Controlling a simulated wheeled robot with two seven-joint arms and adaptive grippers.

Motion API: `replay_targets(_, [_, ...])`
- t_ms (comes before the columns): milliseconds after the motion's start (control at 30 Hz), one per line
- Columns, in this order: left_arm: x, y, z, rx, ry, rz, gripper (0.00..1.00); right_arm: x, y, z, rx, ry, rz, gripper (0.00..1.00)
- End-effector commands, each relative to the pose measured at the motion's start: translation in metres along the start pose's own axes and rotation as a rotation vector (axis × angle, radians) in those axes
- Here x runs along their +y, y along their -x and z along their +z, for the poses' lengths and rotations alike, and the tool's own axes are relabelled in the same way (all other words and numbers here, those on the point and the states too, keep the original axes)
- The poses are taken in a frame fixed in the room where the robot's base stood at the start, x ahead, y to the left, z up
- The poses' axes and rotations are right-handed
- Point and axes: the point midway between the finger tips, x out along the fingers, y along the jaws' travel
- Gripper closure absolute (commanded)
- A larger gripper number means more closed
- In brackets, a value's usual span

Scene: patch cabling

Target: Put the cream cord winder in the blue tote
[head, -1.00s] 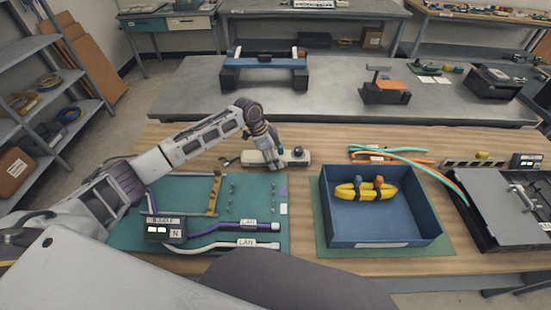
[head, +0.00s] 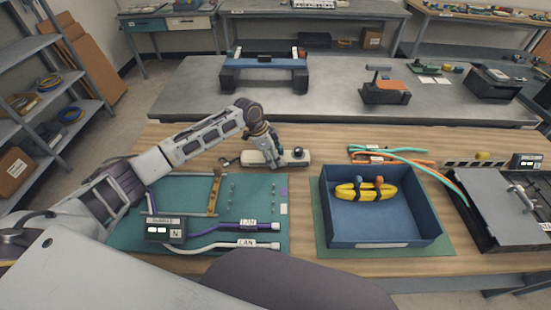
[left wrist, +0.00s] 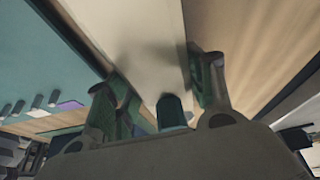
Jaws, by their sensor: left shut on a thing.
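The cream cord winder (head: 291,157) is a long, pale bar with a dark round knob near its right end, lying on the wooden table behind the green mat. My left gripper (head: 273,162) reaches down onto its middle from above. In the left wrist view the cream body (left wrist: 140,40) runs between the two green-padded fingers (left wrist: 165,95), which are shut on it. The blue tote (head: 383,231) stands to the right, nearer the front, open at the top. A yellow bundle (head: 362,192) with blue and orange ends lies inside it. My right gripper is not in view.
Teal and orange cables (head: 395,153) lie behind the tote. A grey case (head: 505,205) stands to its right. The green mat (head: 215,190) at left holds LAN cables, pegs and a small labelled box (head: 163,229). Wood is bare between mat and tote.

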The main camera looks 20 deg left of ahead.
Motion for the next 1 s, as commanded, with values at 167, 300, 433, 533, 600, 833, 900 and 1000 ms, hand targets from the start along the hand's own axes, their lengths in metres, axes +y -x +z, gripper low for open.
replay_targets(167, [0.0, 0.001, -0.001, 0.001, 0.0, -0.001, 0.89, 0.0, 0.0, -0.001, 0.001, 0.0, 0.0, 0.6])
replay_targets(300, [-0.001, 0.006, -0.003, 0.002, -0.001, -0.002, 0.89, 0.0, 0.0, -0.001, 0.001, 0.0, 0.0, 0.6])
replay_targets(433, [-0.001, 0.016, -0.007, 0.002, -0.001, -0.002, 0.89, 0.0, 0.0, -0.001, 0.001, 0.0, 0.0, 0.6])
replay_targets(533, [-0.001, 0.027, -0.012, 0.003, -0.002, -0.003, 0.89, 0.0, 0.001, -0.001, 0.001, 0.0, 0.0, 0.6])
replay_targets(600, [-0.001, 0.036, -0.015, 0.003, -0.001, -0.003, 0.89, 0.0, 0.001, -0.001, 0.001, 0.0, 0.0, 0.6])
replay_targets(833, [-0.001, 0.068, -0.028, 0.002, -0.002, -0.003, 0.89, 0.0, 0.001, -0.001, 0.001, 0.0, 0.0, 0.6])
replay_targets(900, [-0.001, 0.076, -0.032, 0.003, -0.002, -0.004, 0.89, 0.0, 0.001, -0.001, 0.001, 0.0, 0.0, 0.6])
replay_targets(1000, [-0.001, 0.085, -0.036, 0.002, -0.001, -0.002, 0.89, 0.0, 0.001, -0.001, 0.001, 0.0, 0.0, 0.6])
